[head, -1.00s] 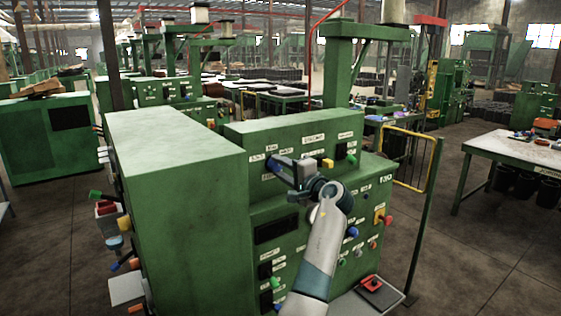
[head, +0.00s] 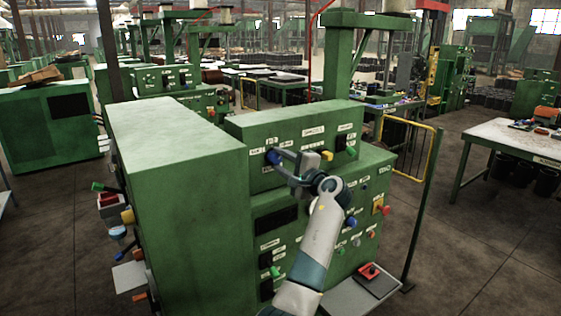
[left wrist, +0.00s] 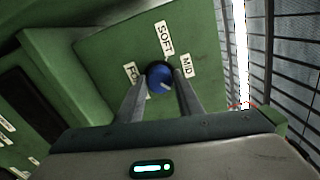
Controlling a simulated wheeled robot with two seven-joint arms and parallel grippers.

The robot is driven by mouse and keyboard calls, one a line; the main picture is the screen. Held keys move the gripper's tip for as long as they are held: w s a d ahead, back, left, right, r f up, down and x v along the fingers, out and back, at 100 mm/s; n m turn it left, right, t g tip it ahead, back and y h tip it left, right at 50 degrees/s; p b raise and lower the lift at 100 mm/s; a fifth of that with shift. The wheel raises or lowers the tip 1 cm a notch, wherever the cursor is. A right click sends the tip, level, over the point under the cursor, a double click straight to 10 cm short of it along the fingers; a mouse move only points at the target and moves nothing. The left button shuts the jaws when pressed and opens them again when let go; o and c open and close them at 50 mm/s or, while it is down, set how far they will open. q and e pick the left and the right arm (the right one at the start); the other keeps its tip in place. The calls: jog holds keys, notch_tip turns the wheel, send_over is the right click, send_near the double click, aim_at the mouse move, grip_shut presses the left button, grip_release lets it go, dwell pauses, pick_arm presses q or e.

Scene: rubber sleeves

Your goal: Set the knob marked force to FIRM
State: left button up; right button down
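A round blue knob (left wrist: 159,78) with a pale mark sits on the green panel in the left wrist view. Tags reading SOFT (left wrist: 165,38) and MID (left wrist: 187,66) stand beside it. A third tag (left wrist: 131,73), starting "FO", is partly covered by a finger; no FIRM tag can be read. My left gripper (left wrist: 160,84) is open, with one finger on each side of the knob; I cannot tell whether they touch it. In the head view the left gripper (head: 279,158) reaches the blue knob (head: 272,157) on the upper panel. My right gripper is out of view.
The green machine (head: 180,150) carries several other knobs and buttons, including a yellow one (head: 327,155) right of the gripper and a red one (head: 385,210) lower right. A taller green cabinet block stands left of the panel. A yellow guard rail (head: 433,160) stands to the right.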

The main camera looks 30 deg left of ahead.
pick_arm(q)
jog(key=shift+o, duration=1.4)
jog(key=shift+b+v, duration=0.5)
jog(key=shift+v, duration=0.35)
jog(key=b+v, duration=0.6)
jog(key=v, duration=0.9)
jog(key=shift+d, duration=0.3)
jog(key=shift+f, duration=0.1)
